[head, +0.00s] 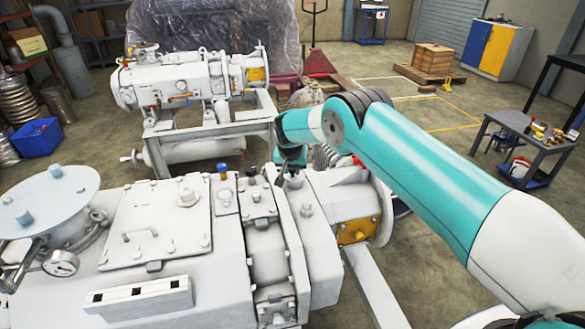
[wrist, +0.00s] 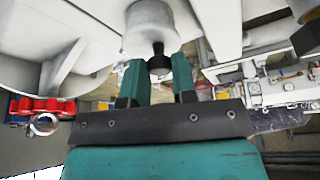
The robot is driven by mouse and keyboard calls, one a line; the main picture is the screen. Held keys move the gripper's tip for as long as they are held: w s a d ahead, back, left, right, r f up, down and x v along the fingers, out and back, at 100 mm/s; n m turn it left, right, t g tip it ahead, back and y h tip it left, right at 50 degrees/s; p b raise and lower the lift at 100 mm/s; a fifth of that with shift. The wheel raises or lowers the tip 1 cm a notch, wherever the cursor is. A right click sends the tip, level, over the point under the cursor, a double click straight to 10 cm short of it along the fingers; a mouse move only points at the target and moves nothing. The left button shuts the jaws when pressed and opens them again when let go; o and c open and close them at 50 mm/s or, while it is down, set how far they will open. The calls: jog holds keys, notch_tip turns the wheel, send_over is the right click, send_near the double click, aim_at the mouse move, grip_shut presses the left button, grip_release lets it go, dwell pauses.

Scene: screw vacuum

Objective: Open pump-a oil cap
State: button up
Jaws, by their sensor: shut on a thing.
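In the wrist view my gripper (wrist: 158,72) has its two teal fingers on either side of a small black knob (wrist: 158,54). It is shut on this knob, which joins a white cylindrical part (wrist: 150,28). A blue-topped cap (head: 222,169) and a black-topped cap (head: 250,171) stand upright on that pump, left of my arm's end. No label shows which pump is pump-a.
A second white pump (head: 190,80) stands on a frame behind. A round flanged lid (head: 45,195) and a gauge (head: 60,263) are at the near left. A grey table (head: 530,135) with small items is at the right. Open floor lies beyond my arm.

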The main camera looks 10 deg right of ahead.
jog(key=shift+d, duration=0.1)
jog(key=d+y+b, duration=0.1)
jog(key=y+b, duration=0.1)
jog(key=y, duration=0.1)
jog(key=d+r+m+y+b, duration=0.1)
jog(key=d+y+b, duration=0.1)
jog(key=y+b, duration=0.1)
jog(key=shift+d+r, duration=0.1)
jog(key=d+y+b, duration=0.1)
jog(key=y+b, duration=0.1)
jog(key=d+m+y+b, duration=0.1)
jog(key=y+b, duration=0.1)
jog(key=shift+d+t+y, duration=0.25)
jog(key=shift+t+y, duration=0.05)
jog(key=shift+d+y+b, duration=0.2)
jog(key=shift+y+b, duration=0.2)
jog(key=shift+b, duration=0.1)
jog(key=shift+r, duration=0.1)
jog(key=o, duration=0.9)
